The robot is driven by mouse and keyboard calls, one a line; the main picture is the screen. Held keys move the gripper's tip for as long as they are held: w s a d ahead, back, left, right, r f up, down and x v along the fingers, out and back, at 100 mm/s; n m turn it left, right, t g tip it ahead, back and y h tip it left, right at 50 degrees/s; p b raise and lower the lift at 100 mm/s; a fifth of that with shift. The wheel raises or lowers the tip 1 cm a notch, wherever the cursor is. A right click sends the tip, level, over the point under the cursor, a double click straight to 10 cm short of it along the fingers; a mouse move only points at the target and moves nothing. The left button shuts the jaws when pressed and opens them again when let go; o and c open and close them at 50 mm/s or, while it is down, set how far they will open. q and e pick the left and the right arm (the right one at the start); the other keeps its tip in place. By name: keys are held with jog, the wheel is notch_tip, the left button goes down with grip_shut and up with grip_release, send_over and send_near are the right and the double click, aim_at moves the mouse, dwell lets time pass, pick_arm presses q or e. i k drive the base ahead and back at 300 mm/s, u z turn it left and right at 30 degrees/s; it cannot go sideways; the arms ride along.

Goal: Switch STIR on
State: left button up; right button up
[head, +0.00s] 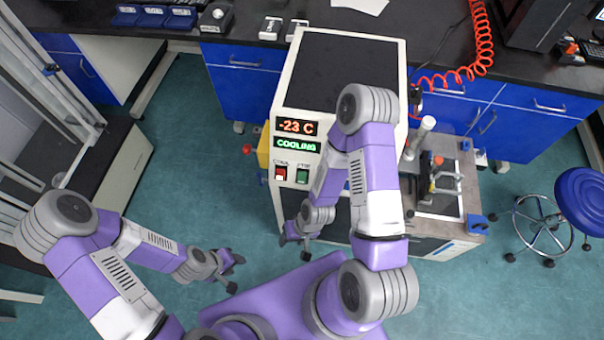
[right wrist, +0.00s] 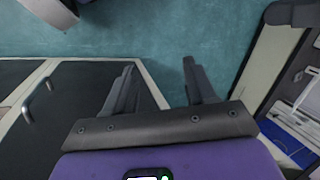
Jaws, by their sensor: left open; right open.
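The white machine (head: 285,95) with a dark top stands in the middle of the head view. Its front shows an orange "-23 C" display (head: 297,126) and a green "COOLING" display (head: 297,145). Below them sit a red switch (head: 281,173) and, to its right, a dark green switch (head: 302,176). Their small labels are blurred; the right one looks like STIR. I cannot tell either rocker's position. My right gripper (head: 295,246) is open and empty, below the switches in the picture and apart from them; its fingers show in the right wrist view (right wrist: 158,66). My left gripper (head: 236,273) is open and empty over the floor.
A bench rig (head: 440,180) stands right of the machine, partly behind my right arm. A blue stool (head: 582,200) is at the far right. A black counter with blue cabinets (head: 243,85) runs behind. The teal floor (head: 190,150) left of the machine is clear.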

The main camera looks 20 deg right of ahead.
aim_at(301, 179)
jog(key=z, duration=2.4)
jog(key=k, duration=0.35)
jog(key=u, duration=1.25)
